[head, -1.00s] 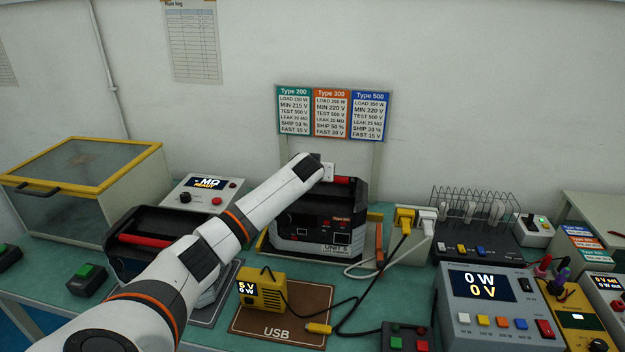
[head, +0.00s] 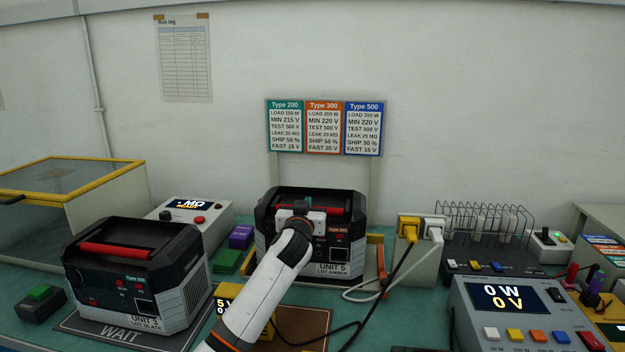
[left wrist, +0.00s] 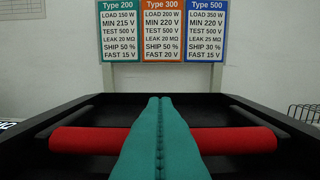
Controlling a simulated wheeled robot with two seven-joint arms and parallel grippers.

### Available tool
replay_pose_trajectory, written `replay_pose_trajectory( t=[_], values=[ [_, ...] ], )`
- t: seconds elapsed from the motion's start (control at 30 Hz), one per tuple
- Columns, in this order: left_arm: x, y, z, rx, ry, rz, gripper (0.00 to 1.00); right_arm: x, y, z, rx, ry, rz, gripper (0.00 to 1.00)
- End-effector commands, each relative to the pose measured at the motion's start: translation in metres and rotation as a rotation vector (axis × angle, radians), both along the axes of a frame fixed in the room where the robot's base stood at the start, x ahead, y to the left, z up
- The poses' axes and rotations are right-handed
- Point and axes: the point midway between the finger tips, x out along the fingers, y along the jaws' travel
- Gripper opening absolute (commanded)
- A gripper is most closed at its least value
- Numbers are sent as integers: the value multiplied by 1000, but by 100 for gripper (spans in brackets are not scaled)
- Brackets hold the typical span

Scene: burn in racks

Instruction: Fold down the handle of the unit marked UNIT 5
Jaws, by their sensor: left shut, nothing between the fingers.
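The unit with a UNIT 5, LOT AMBER label (head: 338,268) stands behind my left arm at mid-table, a dark box with a Type 300 tag. Its red handle (left wrist: 85,140) runs across the recess in its black top, and looks low between the side walls. My right gripper is not in view.
A yellow-edged case (head: 70,180) is far left. Cables and a socket box (head: 408,262) stand close right of the amber unit.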

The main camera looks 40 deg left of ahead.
Motion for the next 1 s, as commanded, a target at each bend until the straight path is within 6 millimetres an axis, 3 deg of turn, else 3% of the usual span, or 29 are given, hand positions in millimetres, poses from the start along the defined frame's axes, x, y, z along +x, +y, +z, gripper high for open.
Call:
replay_pose_trajectory(
  t=[0.5,1.0],
  values=[
    [-3,-2,-22,-4,11,0,0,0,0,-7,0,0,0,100],
    [-2,-4,-26,-10,20,-3,0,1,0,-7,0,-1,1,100]
  ],
)
